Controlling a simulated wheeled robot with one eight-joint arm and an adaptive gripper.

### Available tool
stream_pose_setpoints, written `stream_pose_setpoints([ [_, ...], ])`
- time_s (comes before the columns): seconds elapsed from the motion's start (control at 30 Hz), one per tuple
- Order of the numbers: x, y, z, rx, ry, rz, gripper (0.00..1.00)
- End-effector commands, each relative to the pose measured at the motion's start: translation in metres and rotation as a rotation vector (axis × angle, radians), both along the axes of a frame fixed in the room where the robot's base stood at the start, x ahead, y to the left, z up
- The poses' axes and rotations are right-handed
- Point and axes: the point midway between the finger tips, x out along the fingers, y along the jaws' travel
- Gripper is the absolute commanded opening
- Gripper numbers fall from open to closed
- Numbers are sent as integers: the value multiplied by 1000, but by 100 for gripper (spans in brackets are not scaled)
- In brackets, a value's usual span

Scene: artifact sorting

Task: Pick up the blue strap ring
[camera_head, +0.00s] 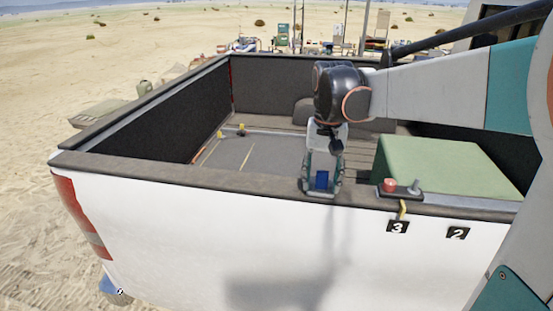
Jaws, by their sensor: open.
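A small blue piece (321,180), which looks like the blue strap ring, shows at the tailgate's top edge (240,180). Its ring shape is too small to make out. My gripper (321,186) points down over that edge. Its two fingers are open, one on each side of the blue piece. I cannot tell whether they touch it.
To the right, a red knob-like piece (390,184) and a grey one (415,187) sit on the edge, above tags 3 (398,227) and 2 (458,233). A green box (445,165) fills the truck bed's right side.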

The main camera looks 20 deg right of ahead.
Motion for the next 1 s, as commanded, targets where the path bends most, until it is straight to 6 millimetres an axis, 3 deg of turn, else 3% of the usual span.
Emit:
stream_pose_setpoints([
  [0.23,0,0,-2,0,0,0,50],
  [0.43,0,0,-2,0,0,0,4],
  [0.47,0,0,-1,0,0,0,3],
  [0.8,0,0,0,0,0,0,3],
  [1.0,0,0,10,0,0,0,3],
])
